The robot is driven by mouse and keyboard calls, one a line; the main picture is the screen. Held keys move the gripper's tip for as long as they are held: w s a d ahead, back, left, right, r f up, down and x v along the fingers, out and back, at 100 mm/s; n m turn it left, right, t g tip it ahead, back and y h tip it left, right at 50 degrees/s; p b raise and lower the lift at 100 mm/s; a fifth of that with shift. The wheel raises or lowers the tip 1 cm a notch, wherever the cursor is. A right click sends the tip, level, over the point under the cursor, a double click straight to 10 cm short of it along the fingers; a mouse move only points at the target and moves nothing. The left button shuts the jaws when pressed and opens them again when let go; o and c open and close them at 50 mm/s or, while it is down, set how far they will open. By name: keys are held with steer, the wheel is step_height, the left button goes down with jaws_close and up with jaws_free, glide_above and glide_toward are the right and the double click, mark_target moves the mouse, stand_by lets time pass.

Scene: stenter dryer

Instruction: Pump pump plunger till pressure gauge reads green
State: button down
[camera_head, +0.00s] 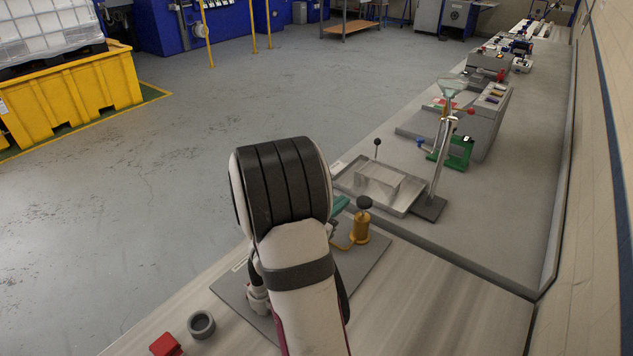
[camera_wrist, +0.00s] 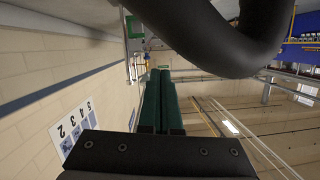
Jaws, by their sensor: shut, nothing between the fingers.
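The pump (camera_head: 359,230) is a small brass cylinder on a grey mat, right of my arm in the head view. Its plunger has a black round knob (camera_head: 364,202) on top, standing above the body. A thin brass-coloured line runs from the pump's base to the left, behind my arm. No pressure gauge face can be made out; my arm hides that part of the mat. My gripper (camera_wrist: 160,75) shows dark green fingers, shut and empty, in the wrist view. A teal finger part (camera_head: 340,204) shows beside the knob, left of it; contact cannot be told.
A metal tray (camera_head: 345,183) and a stand with a funnel (camera_head: 440,150) lie beyond the pump. A grey ring (camera_head: 201,324) and a red block (camera_head: 166,345) sit at the front left. A wall (camera_head: 615,200) borders the bench on the right. The bench right of the pump is clear.

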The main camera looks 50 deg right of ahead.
steer(key=shift+s+d, duration=0.25)
steer(key=shift+s, duration=0.15)
glide_above(364, 208)
step_height(364, 208, down, 2)
steer(key=shift+w+a+f, duration=0.15)
steer(key=shift+a+f, duration=0.05)
steer(key=shift+f, duration=0.85)
steer(key=shift+w+a+f, duration=0.15)
steer(key=shift+a+f, duration=0.05)
steer(key=shift+f, duration=0.8)
